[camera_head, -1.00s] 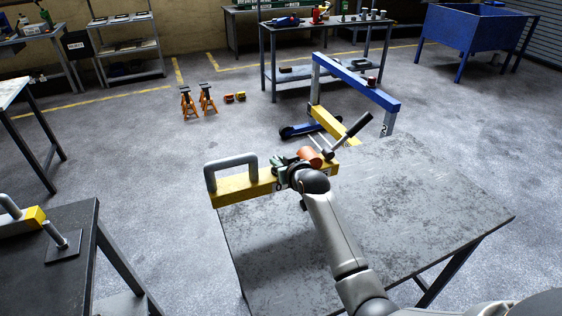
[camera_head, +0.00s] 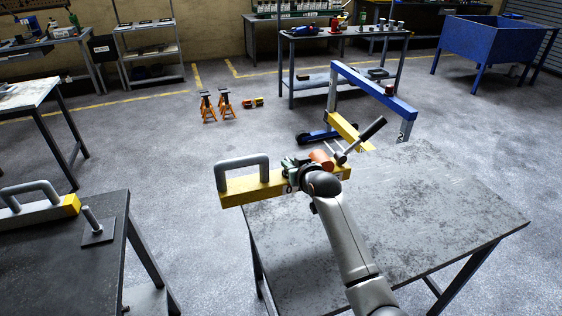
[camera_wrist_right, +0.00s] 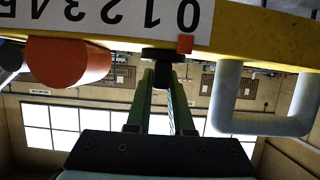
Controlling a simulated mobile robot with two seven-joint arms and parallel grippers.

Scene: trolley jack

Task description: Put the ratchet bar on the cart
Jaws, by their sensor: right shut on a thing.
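The ratchet bar (camera_head: 240,189) is yellow with a grey loop handle at its left end. It is raised and level over the far left edge of the grey table. My right gripper (camera_head: 293,170) is at the bar's right part; in the right wrist view its two green fingers (camera_wrist_right: 162,82) are shut on a black knob on the bar. That view also shows the bar's number strip and an orange cylinder. A dark-topped stand (camera_head: 60,235), possibly the cart, is at the lower left. My left gripper is not in view.
On the dark top are a similar yellow-ended bar (camera_head: 40,207) with a grey handle and a plate with a peg (camera_head: 97,232). A blue and yellow frame (camera_head: 375,92) stands beyond the grey table (camera_head: 430,220). Floor separates the dark stand and grey table.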

